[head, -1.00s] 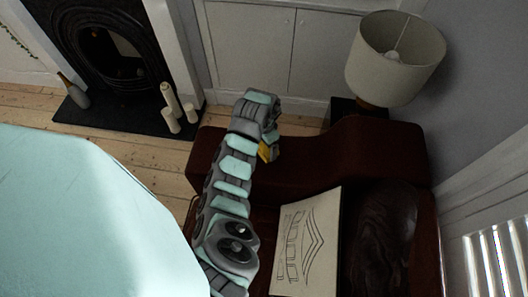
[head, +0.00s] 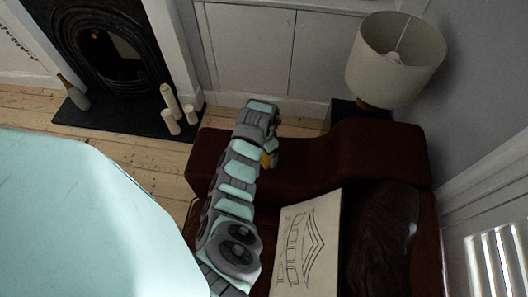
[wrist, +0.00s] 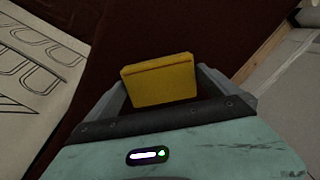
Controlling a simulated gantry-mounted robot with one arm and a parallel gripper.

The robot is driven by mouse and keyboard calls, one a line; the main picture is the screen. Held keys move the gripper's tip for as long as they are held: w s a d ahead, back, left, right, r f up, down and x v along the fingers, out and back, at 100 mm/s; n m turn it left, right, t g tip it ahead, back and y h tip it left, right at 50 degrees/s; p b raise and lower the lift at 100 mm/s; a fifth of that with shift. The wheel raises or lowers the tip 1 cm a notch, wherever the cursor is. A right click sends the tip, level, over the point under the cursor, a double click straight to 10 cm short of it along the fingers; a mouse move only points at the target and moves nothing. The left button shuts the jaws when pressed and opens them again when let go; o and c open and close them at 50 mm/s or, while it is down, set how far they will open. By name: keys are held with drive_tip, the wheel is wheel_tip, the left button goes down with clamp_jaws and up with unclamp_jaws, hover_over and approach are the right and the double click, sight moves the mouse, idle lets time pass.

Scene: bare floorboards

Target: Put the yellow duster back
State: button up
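The yellow duster (wrist: 160,82) is a small block held between the two fingers of my gripper (wrist: 162,88) in the wrist view. The fingers lie along its left and right sides. In the head view only a small yellow part of the duster (head: 265,160) shows beside my gripper (head: 270,153), with the rest hidden by the arm. The gripper is over the dark red sofa (head: 330,150), near its far arm. I cannot tell the exact gap between the duster and the sofa.
A drawing board (head: 305,240) and a dark cushion (head: 385,235) lie on the sofa. A lamp (head: 395,60) stands behind the sofa arm. White candles (head: 170,120) and a bottle (head: 72,92) stand on the hearth at the left. Floorboards (head: 130,150) are clear in front.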

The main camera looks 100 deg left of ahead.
sight(264, 154)
wheel_tip(264, 154, up, 12)
drive_tip(key=p, duration=0.2)
idle(0.7)
